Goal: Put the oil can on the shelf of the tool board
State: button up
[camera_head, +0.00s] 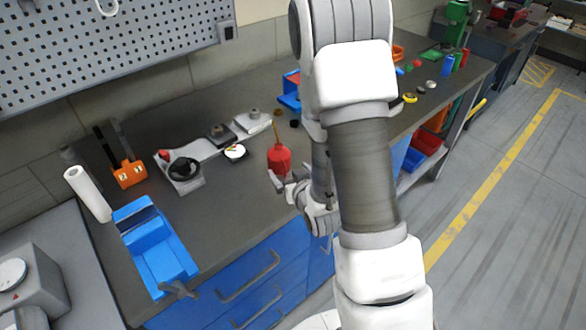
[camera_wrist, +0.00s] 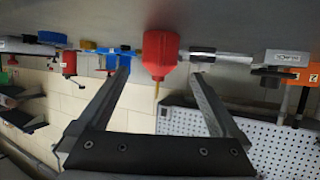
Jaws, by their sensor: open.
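The red oil can (camera_head: 279,157) with its thin spout stands upright on the dark workbench top, near the front edge. In the wrist view, which is upside down, the can (camera_wrist: 160,50) appears between and beyond my two finger tips. My gripper (camera_head: 282,183) is open and low at the front side of the can; its fingers (camera_wrist: 158,74) are spread with nothing clamped. Whether they touch the can cannot be told. The grey perforated tool board (camera_head: 110,60) hangs on the wall at upper left; it also shows in the wrist view (camera_wrist: 245,128). I cannot make out its shelf.
A grey device with a black dial (camera_head: 185,172) is left of the can, with an orange block (camera_head: 128,173), paper roll (camera_head: 88,193) and blue vise (camera_head: 155,250) further left. The bench top around the can is mostly clear.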

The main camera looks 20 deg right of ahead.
jog(key=p, duration=0.3)
jog(key=shift+s+r, duration=0.2)
jog(key=shift+r, duration=0.15)
jog(key=p+v, duration=0.2)
jog(key=p, duration=0.4)
jog(key=shift+s+f, duration=0.1)
jog(key=shift+f, duration=0.1)
